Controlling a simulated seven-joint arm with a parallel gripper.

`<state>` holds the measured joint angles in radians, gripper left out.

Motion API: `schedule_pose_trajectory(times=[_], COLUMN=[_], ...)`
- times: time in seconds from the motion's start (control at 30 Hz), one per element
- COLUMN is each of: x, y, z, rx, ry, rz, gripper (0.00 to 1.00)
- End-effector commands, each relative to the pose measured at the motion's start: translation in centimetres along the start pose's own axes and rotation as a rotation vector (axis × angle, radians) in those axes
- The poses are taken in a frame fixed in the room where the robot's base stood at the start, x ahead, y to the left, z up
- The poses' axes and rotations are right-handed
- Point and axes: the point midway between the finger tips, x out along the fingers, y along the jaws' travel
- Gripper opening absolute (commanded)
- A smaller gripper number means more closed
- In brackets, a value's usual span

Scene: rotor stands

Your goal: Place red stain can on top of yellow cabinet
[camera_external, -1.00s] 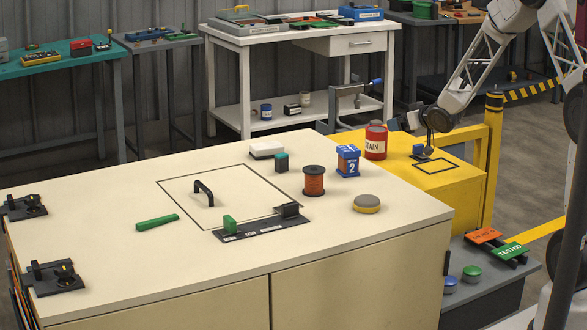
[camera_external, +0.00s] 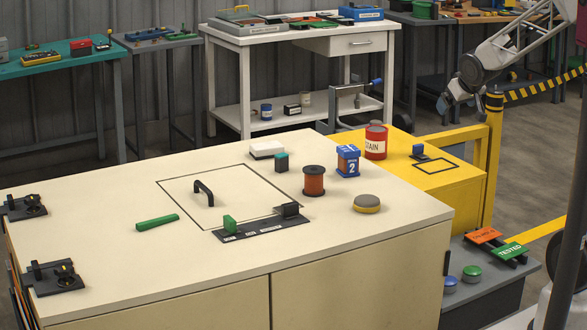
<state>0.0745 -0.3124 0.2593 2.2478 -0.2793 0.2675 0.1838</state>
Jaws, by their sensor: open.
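The red stain can (camera_external: 376,141), with a pale label, stands upright on the left part of the yellow cabinet (camera_external: 455,188), close to the cream bench's edge. My gripper (camera_external: 446,104) is open and empty. It is in the air above and behind the yellow cabinet, to the right of the can and clear of it. Its fingers are small and partly blurred in this view.
A small blue-and-black item (camera_external: 418,151) and a black outlined rectangle (camera_external: 436,165) are on the yellow cabinet. A yellow post (camera_external: 492,150) and rail stand behind it. The cream bench (camera_external: 110,270) holds a spool (camera_external: 314,180) and a blue box (camera_external: 348,160).

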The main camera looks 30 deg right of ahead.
Motion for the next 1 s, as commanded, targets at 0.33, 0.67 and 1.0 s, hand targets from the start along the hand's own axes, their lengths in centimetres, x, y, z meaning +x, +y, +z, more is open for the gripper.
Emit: schedule_pose_trajectory(times=[0.33, 0.67, 1.0], x=[-9.7, -16.9, -19.1], y=[-1.3, -2.9, -3.5], z=[8.8, 17.3, 20.4], rx=[0.020, 0.022, 0.017], ry=[-0.204, -0.385, -0.452], rz=[-0.017, -0.079, -0.111], gripper=[1.00, 1.00, 1.00])
